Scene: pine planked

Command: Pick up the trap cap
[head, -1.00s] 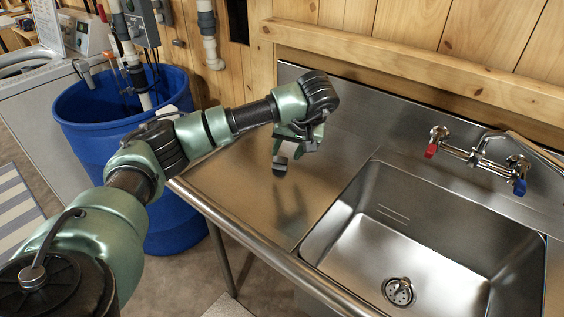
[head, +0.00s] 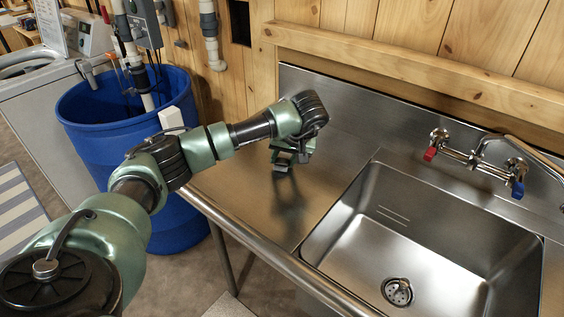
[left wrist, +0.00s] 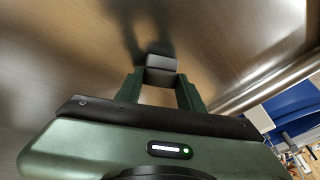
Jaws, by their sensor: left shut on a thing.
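My left gripper (head: 292,159) hangs low over the steel drainboard left of the sink, fingers pointing down. In the left wrist view its two dark green fingers (left wrist: 161,84) come together around a small grey piece (left wrist: 161,64). I take this piece to be the trap cap, though its shape is mostly hidden. In the head view only small grey faces show at the fingertips, too small to tell pad from cap. I cannot tell whether the piece touches the drainboard. My right gripper is in neither view.
The steel sink basin (head: 400,235) is empty, with a drain (head: 397,291) at its bottom. The tap with red and blue handles (head: 477,157) is at the back right. A blue barrel (head: 95,150) stands left of the bare drainboard (head: 235,190). A steel backsplash rises behind.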

